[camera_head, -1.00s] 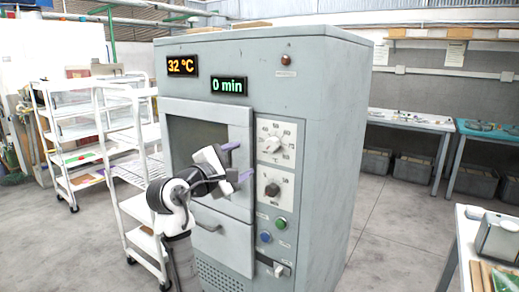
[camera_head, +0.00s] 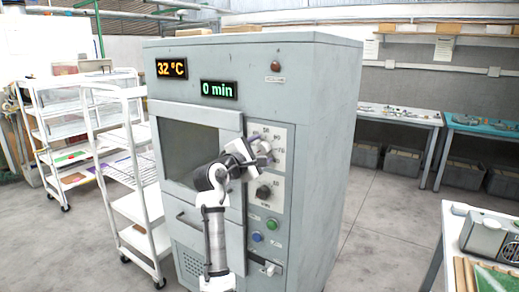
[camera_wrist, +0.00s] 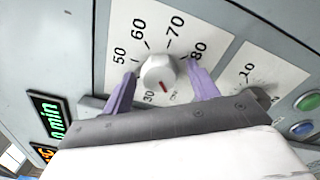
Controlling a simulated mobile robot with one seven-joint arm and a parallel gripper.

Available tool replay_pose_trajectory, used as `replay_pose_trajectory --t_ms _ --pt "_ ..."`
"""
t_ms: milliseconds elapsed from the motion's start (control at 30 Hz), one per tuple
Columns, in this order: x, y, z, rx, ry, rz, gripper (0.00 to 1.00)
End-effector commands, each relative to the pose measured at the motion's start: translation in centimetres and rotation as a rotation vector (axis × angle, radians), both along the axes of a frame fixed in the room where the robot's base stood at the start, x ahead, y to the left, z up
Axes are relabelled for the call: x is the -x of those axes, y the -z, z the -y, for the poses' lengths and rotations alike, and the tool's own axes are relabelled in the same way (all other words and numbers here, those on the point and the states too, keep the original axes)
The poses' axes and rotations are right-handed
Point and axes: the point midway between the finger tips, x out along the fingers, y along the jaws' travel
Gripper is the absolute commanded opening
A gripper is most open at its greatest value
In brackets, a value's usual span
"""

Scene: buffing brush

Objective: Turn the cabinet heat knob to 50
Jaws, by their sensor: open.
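The cabinet (camera_head: 315,130) stands in the middle of the head view. Its temperature display (camera_head: 171,68) reads 32 °C. The round pale heat knob (camera_wrist: 157,72) is on a white dial plate (camera_wrist: 185,32) marked 50, 60, 70 and 80, with a 30 low down. A red mark on the knob points down and slightly right, near the lower end of the scale. My gripper (camera_wrist: 161,70) is open, its purple fingers on either side of the knob; I cannot tell whether they touch it. In the head view my gripper (camera_head: 262,150) hides most of the knob.
A dark timer knob (camera_head: 264,191) sits below the heat dial, with green (camera_head: 272,223) and blue (camera_head: 257,237) buttons under it. The time display (camera_head: 219,89) reads 0 min. White shelf carts (camera_head: 125,190) stand left; a table (camera_head: 480,235) stands right.

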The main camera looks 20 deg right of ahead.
Motion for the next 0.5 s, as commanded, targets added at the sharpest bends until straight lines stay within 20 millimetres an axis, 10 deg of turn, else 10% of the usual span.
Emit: replay_pose_trajectory --t_ms 200,500 --pt "-0.02 0.0 0.02 0.0 0.0 0.0 0.59" --pt "-0.01 0.01 -0.01 0.0 0.0 0.0 0.21"
